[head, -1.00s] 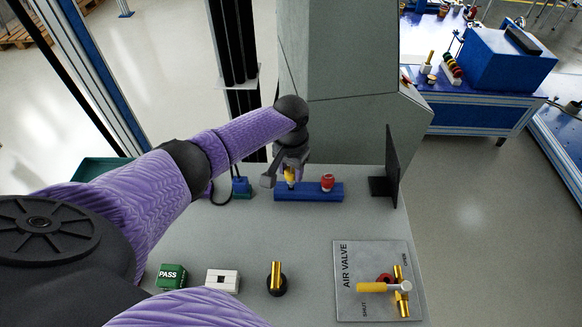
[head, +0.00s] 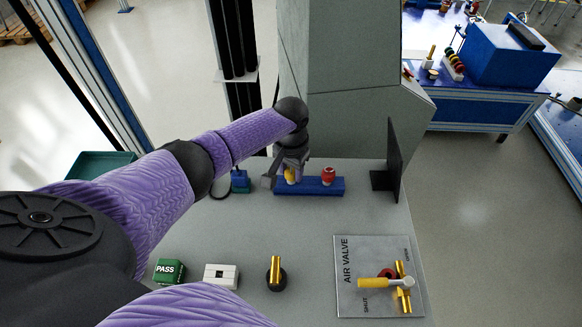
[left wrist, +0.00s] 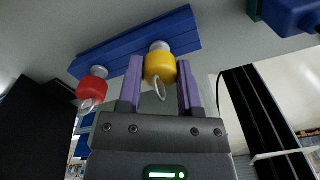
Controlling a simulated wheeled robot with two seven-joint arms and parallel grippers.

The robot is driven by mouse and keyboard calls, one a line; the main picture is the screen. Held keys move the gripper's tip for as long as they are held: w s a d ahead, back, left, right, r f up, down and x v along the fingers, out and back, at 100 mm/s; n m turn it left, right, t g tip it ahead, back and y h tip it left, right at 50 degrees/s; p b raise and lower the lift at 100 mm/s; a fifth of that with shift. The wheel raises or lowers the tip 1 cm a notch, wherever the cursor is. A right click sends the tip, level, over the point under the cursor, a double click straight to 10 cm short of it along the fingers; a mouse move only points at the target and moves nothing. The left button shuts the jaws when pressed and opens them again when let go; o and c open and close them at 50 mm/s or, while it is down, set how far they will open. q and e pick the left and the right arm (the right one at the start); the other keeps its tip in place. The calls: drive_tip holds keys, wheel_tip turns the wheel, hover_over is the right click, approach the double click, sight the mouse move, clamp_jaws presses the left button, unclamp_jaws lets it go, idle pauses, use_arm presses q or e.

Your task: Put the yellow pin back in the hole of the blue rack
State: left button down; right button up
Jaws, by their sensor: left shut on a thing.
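The yellow pin (head: 290,175) is at the left part of the blue rack (head: 312,187), at the back of the grey table. My left gripper (head: 291,178) reaches down over it. In the left wrist view, my left gripper (left wrist: 159,78) is shut on the yellow pin (left wrist: 159,66), one finger on each side. The pin's silver collar meets or overlaps the blue rack (left wrist: 110,49); I cannot tell how deep it sits in the hole. A red pin (head: 328,174) stands in the rack to the right; it also shows in the left wrist view (left wrist: 90,88). My right gripper is out of view.
A dark upright panel (head: 392,160) stands right of the rack. A small blue block (head: 240,181) is to its left. In front are a green PASS block (head: 169,271), a white block (head: 221,276), a brass pin (head: 275,270) and an air valve plate (head: 350,300). The table's middle is clear.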

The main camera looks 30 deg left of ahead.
sight(291, 171)
use_arm(q)
drive_tip(key=shift+c, duration=1)
unclamp_jaws()
wheel_tip(291, 171, up, 9)
drive_tip(key=p, duration=0.4)
drive_tip(key=shift+r, duration=0.4)
